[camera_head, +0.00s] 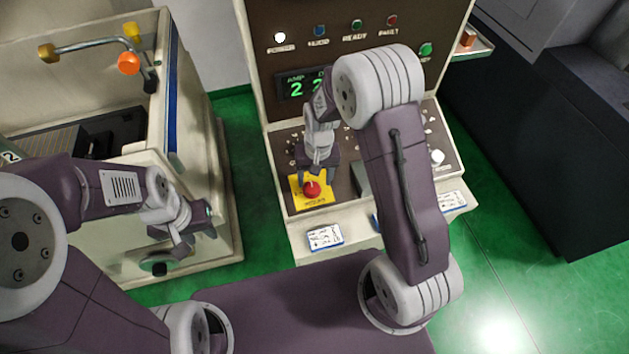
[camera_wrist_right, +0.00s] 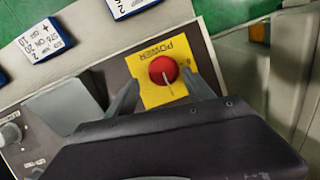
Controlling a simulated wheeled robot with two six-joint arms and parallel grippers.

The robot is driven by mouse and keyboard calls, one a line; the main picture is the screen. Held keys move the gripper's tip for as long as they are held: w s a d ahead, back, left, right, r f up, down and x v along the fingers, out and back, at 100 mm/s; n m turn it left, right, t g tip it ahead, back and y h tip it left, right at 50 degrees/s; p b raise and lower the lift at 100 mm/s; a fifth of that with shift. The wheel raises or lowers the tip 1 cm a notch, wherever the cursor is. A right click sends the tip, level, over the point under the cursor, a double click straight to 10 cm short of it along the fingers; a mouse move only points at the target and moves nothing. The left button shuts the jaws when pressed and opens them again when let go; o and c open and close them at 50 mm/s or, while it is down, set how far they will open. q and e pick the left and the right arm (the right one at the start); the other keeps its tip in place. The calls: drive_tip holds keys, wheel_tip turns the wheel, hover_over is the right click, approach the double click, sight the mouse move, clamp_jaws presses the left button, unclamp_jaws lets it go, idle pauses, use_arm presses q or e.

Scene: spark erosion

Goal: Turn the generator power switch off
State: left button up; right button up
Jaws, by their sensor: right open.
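The generator power switch is a red round knob (camera_head: 312,189) with a pale pointer line, on a yellow plate (camera_head: 317,201) at the left of the generator's sloped panel. In the right wrist view the knob (camera_wrist_right: 163,70) sits on the yellow plate marked POWER (camera_wrist_right: 158,94). My right gripper (camera_head: 318,178) is above the knob. In the wrist view its open fingers (camera_wrist_right: 163,92) lie on either side of the plate, with the knob between and slightly beyond their tips. Contact cannot be told. My left gripper (camera_head: 190,238) hangs at the left beside the machine tank, away from the switch.
The generator cabinet (camera_head: 262,70) has a lit white lamp (camera_head: 280,37) and a green display (camera_head: 293,88). Labelled cards (camera_head: 324,236) lie on its front ledge. The machine tank (camera_head: 200,130) stands left, a dark cabinet (camera_head: 555,150) right. Green floor shows between them.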

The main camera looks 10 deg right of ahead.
sight(313, 187)
drive_tip(key=shift+a+f, duration=0.2)
drive_tip(key=shift+f, duration=1)
drive_tip(key=shift+s+a+f, duration=0.2)
drive_tip(key=shift+a+f, duration=0.1)
drive_tip(key=shift+a, duration=0.05)
drive_tip(key=shift+d, duration=0.15)
drive_tip(key=shift+w+d+f, duration=0.1)
drive_tip(key=c, duration=0.5)
clamp_jaws()
use_arm(q)
drive_tip(key=shift+s+a+r, duration=0.15)
drive_tip(key=shift+a+r, duration=0.15)
drive_tip(key=shift+r, duration=0.15)
